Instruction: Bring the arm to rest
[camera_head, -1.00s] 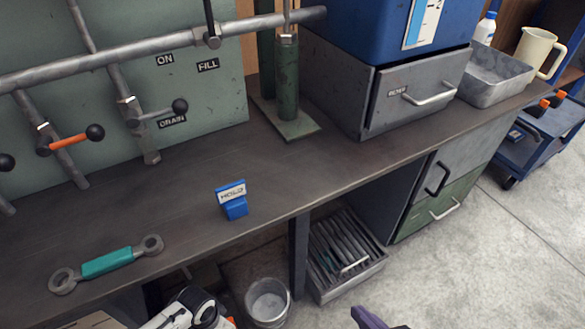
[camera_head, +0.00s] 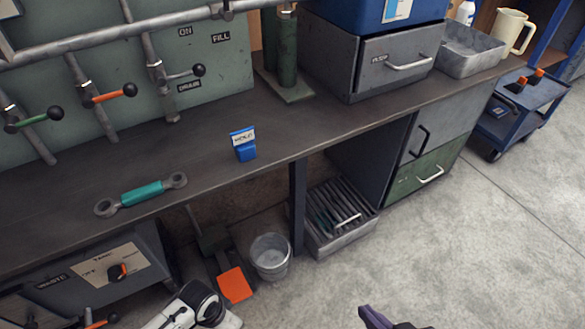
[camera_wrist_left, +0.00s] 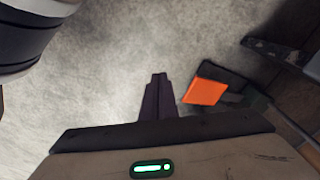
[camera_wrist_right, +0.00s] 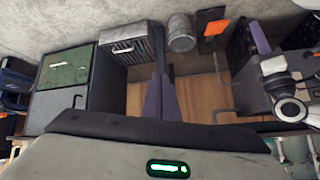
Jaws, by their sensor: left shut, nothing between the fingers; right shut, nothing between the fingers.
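My right gripper (camera_head: 372,315) shows at the bottom edge of the head view as a dark purple finger part, over the floor and clear of the bench. In the right wrist view its fingers (camera_wrist_right: 160,96) are together with nothing between them. My left arm (camera_head: 200,305) shows white and black at the bottom of the head view; its fingers are out of that picture. In the left wrist view my left gripper (camera_wrist_left: 158,97) is shut and empty above the concrete floor. Neither gripper touches anything that I can see.
Pipes with levers (camera_head: 110,95) stand behind. Below are a metal bucket (camera_head: 270,257), an orange-marked item (camera_head: 235,285) and a slatted bin (camera_head: 335,220). The floor at right (camera_head: 480,240) is free.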

